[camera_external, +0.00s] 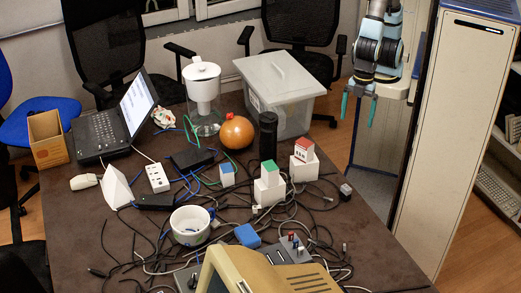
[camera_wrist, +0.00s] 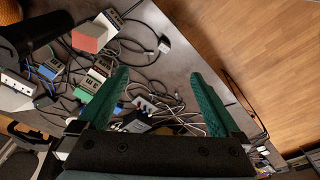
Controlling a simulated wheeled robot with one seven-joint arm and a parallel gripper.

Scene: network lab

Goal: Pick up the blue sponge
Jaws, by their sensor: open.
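A plain blue block (camera_external: 247,236), which looks like the blue sponge, lies among cables near the front middle of the table in the external view. In the wrist view I cannot clearly make it out. My gripper (camera_external: 358,110) hangs above the table's right edge, at the back right of the blue block and well apart from it. Its green fingers (camera_wrist: 158,75) are spread, with nothing held between them.
The table (camera_external: 75,225) is crowded with cables. Blue-topped (camera_external: 227,175), green-topped (camera_external: 270,172) and red-topped (camera_external: 304,150) boxes stand near the middle. A beige monitor (camera_external: 255,272) is at the front, a clear bin (camera_external: 282,88) at the back, and a tall cabinet (camera_external: 465,120) at right.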

